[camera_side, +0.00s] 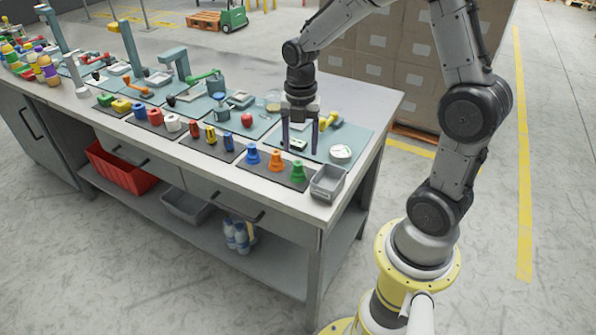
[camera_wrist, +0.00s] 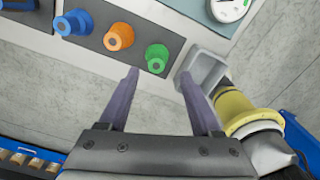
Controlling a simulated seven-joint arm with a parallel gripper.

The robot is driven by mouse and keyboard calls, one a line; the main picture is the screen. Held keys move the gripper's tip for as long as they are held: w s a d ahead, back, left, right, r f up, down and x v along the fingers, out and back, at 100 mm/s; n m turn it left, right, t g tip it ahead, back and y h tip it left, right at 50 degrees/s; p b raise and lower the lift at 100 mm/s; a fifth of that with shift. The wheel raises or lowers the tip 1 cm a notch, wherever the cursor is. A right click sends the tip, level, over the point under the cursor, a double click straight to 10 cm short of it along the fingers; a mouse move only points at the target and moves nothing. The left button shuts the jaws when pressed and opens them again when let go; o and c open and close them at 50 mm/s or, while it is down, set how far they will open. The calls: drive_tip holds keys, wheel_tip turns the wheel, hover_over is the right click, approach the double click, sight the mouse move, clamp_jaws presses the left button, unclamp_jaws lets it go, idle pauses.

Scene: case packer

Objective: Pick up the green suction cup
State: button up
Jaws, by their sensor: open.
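The green suction cup (camera_side: 298,172) stands on a dark mat near the front right of the bench, at the right end of a row of three cups. It also shows in the wrist view (camera_wrist: 157,57), just beyond and between the fingertips. My gripper (camera_side: 300,148) is open and empty, with its two fingers pointing down above the bench, behind the row of cups in the side view. In the wrist view my gripper (camera_wrist: 160,78) has its fingers apart, not touching the green cup.
An orange suction cup (camera_side: 276,160) and a blue one (camera_side: 252,154) stand left of the green cup. A grey open bin (camera_side: 328,183) sits close on its right at the bench corner. A round white gauge (camera_side: 341,152) lies behind. Several other parts fill the bench to the left.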

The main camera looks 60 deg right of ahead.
sight(298, 162)
drive_tip(key=shift+w+a+f, duration=0.1)
drive_tip(key=shift+w+f, duration=0.05)
drive_tip(key=shift+f, duration=1.5)
drive_tip(key=shift+w+a+f, duration=0.1)
drive_tip(key=shift+f, duration=1.55)
clamp_jaws()
